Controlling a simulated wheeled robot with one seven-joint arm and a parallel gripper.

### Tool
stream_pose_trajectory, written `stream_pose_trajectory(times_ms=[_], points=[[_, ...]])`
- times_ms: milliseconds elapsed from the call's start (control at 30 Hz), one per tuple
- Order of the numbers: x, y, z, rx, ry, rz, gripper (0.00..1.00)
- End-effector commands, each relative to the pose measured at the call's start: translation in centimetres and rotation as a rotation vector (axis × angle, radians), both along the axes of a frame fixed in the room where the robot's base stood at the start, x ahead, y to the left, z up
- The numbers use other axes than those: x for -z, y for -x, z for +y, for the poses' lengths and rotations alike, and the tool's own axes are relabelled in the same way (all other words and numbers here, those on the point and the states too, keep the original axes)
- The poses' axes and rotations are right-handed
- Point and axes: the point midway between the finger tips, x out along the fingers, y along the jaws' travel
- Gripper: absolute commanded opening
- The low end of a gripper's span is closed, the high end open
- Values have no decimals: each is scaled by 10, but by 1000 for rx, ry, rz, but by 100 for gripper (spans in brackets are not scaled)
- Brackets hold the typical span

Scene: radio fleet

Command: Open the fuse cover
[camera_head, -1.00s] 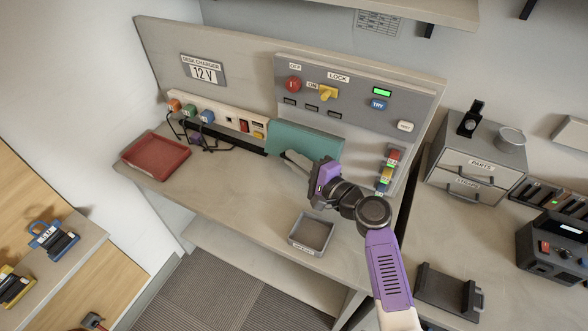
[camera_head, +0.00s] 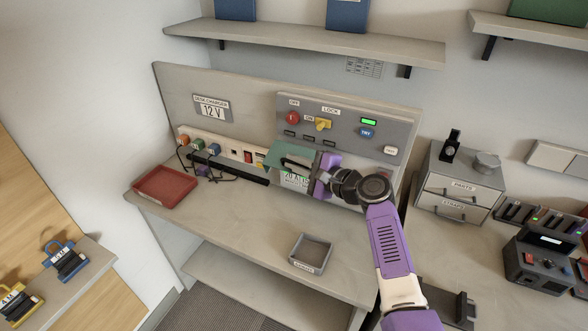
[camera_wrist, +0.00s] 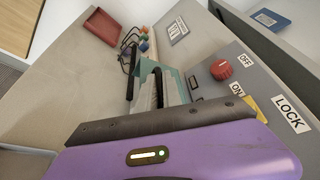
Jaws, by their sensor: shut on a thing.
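The teal fuse cover (camera_head: 283,152) is at the lower edge of the desk charger's grey panel, swung up and standing out from it. A white label with green print (camera_head: 294,180), partly readable as "20 A", shows beneath it. My purple gripper (camera_head: 296,164) comes in from the right, and its jaws are shut on the cover's edge. The fuse area behind my gripper is mostly hidden.
The panel above has a red knob (camera_head: 293,118), a yellow lock switch (camera_head: 323,124) and a blue TRY button (camera_head: 367,132). A red tray (camera_head: 165,186) and a small grey tray (camera_head: 311,253) stand on the desk. A parts drawer unit (camera_head: 460,184) is at the right. The desk's middle is clear.

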Motion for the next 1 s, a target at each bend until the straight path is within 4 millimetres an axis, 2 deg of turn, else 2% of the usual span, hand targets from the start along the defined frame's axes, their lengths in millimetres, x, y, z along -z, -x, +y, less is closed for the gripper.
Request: stream_pose_trajectory(times_ms=[500,533,600,633,1000], points=[[-2,-3,-4,8,3,-3,0],[-2,-3,-4,8,3,-3,13],[-1,-3,-4,7,3,-3,27],[-1,-3,-4,7,3,-2,30],[-2,1,-7,4,1,-1,30]])
